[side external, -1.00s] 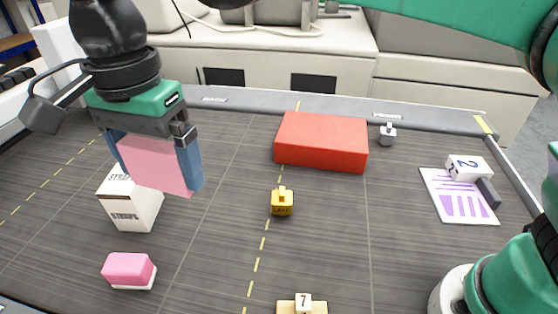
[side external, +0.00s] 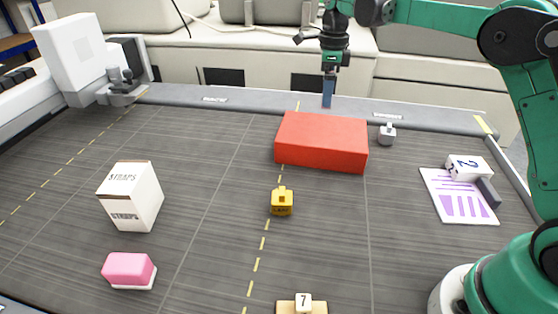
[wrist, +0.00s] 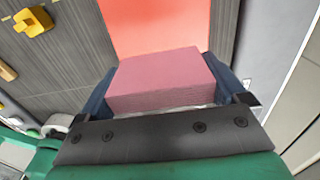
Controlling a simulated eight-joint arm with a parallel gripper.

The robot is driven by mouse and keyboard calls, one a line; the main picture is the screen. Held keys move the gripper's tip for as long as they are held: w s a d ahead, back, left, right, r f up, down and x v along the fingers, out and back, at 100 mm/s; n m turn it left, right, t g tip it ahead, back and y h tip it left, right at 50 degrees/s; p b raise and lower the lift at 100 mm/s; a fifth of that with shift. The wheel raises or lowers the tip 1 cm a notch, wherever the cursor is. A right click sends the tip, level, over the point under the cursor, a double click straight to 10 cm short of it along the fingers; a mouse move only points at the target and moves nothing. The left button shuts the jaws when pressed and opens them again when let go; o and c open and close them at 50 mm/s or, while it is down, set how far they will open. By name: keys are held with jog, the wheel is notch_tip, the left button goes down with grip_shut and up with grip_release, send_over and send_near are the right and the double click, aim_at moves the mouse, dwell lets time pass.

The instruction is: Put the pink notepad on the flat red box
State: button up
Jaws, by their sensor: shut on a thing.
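My gripper (side external: 328,98) hangs behind the flat red box (side external: 321,143), above the far edge of the table in the side external view. In the wrist view, it is shut on the pink notepad (wrist: 160,80), a thick pad of pages gripped between two blue fingers. In the side external view the notepad is hidden, with only a blue finger showing. The red box also shows in the wrist view (wrist: 155,25), beyond the notepad and apart from it as far as I can tell. Its top is bare.
A small grey weight (side external: 387,134) stands close to the right of the red box. A yellow weight (side external: 282,202) stands in front. A straps carton (side external: 132,197) and a pink-and-white block (side external: 128,270) are at left. A purple-printed sheet (side external: 458,205) lies at right.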

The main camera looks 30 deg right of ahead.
aim_at(323, 130)
notch_tip(323, 130, down, 7)
dwell(0.3)
jog(key=o, duration=0.9)
jog(key=shift+f, duration=0.15)
notch_tip(323, 130, up, 12)
jog(key=shift+s+a+r+n, duration=0.3)
jog(key=shift+r+n, duration=0.2)
jog(key=shift+n, duration=0.1)
jog(key=s+a+f+n+t, duration=0.2)
jog(key=s+n, duration=0.3)
jog(key=n, duration=0.3)
jog(key=s+a+f+n+t, duration=0.2)
jog(key=s+n, duration=0.4)
jog(key=n, duration=0.3)
jog(key=s+a+f+n+t, duration=0.2)
jog(key=s+a+n+t, duration=0.1)
jog(key=s+n, duration=0.3)
jog(key=shift+a+n, duration=0.1)
jog(key=shift+n, duration=1.3)
